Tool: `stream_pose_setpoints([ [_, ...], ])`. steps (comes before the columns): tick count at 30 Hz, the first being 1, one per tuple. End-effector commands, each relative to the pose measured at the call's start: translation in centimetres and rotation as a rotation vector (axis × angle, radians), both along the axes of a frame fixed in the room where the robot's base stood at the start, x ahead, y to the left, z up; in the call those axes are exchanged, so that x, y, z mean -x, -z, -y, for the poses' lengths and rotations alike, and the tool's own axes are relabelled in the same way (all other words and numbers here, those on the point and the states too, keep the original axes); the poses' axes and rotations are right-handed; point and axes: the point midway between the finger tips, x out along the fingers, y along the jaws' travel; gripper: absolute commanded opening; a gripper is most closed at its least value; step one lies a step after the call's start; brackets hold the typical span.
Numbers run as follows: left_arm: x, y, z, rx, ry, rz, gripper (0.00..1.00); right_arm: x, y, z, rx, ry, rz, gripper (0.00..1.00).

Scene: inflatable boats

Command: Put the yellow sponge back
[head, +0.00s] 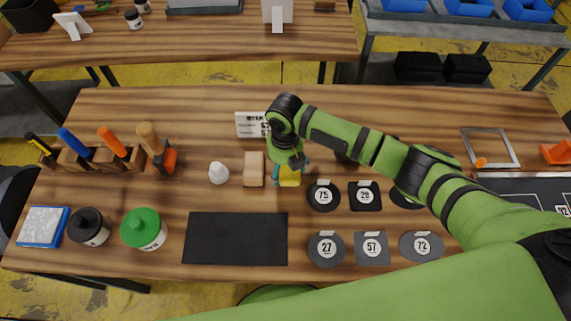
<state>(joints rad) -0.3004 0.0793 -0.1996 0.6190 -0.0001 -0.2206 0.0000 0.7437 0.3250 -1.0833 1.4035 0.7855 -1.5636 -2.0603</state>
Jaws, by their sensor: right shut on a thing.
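The yellow sponge (290,180) is in the middle of the wooden workbench, beside a tan block (254,169). My right gripper (289,170) points down from above and is shut on the sponge. The gripper and wrist hide the sponge's far part, and I cannot tell whether its underside touches the bench. My left gripper is not in view.
A white sign (251,124) is behind. A black mat (236,238) lies in front, with numbered dark patches (326,248) to the right. A tool rack (75,158) and a green-lidded jar (143,228) are left.

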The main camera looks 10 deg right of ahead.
Motion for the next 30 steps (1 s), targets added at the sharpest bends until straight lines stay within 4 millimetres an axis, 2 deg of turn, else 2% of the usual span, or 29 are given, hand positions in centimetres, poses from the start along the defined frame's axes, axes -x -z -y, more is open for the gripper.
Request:
stream_pose_setpoints([
  [5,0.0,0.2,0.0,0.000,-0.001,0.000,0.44,0.0,0.4,0.0,0.000,0.001,0.000,0.49],
  [6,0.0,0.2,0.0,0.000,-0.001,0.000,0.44,0.0,0.3,0.0,0.000,0.001,0.000,0.84],
  [7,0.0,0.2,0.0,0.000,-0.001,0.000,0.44,0.0,0.3,0.0,0.000,0.001,0.000,0.96],
  [8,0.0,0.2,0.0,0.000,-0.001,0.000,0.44,0.0,0.3,0.0,0.000,0.001,0.000,0.99],
  [18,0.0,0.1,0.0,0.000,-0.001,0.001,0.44,0.0,0.2,0.0,0.000,0.001,0.000,0.99],
  [22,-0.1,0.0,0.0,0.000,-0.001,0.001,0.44,-0.1,-0.5,0.0,-0.001,0.001,0.001,0.99],
  [26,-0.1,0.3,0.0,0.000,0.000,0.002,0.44,-0.2,-2.4,0.0,-0.002,0.001,0.005,0.99],
  [30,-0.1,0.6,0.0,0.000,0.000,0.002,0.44,-0.2,-5.5,0.0,-0.002,0.000,0.005,0.99],
])
